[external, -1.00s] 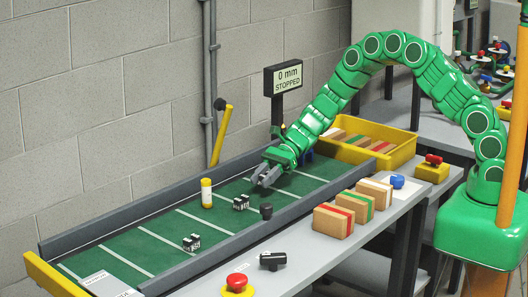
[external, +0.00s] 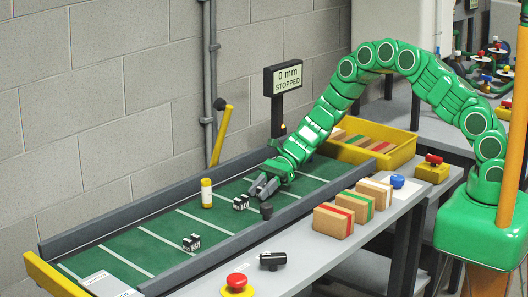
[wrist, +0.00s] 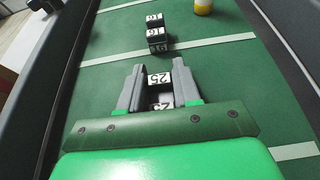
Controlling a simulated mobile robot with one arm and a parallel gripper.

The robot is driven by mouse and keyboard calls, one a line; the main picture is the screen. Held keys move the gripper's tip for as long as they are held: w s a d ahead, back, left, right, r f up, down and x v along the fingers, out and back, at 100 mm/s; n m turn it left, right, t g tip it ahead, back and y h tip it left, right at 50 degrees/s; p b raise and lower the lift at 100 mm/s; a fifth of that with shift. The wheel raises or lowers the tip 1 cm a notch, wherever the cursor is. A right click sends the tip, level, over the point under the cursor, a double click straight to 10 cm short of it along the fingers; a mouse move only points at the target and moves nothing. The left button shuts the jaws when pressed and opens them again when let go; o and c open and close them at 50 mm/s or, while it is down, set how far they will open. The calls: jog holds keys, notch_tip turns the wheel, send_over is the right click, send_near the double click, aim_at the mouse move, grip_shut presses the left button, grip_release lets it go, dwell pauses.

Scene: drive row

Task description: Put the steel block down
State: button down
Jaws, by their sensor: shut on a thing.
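My gripper (external: 265,186) points down low over the green belt (external: 165,220), its fingertips at or very near the surface. In the wrist view my gripper (wrist: 159,75) has its two grey fingers closed on the sides of a dark steel block with white labels reading 25 (wrist: 160,79). The fingers mostly hide this block in the external view. Whether its underside touches the belt I cannot tell. A dark block with labels reading 16 (wrist: 156,37) stands ahead, apart from the fingertips; it also shows in the external view (external: 241,202).
A further dark labelled block (external: 191,242) and a yellow cylinder (external: 206,193) stand on the belt. Grey side rails (external: 140,208) border it. A dark knob (external: 266,211) is near the front rail. Several boxes (external: 334,220) line the bench. The display reads 0 mm, STOPPED (external: 287,77).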

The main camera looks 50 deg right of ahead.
jog(key=c, duration=0.8)
grip_release()
jog(key=shift+d+r, duration=0.1)
jog(key=shift+r, duration=0.1)
jog(key=v, duration=1.2)
jog(key=shift+f, duration=0.1)
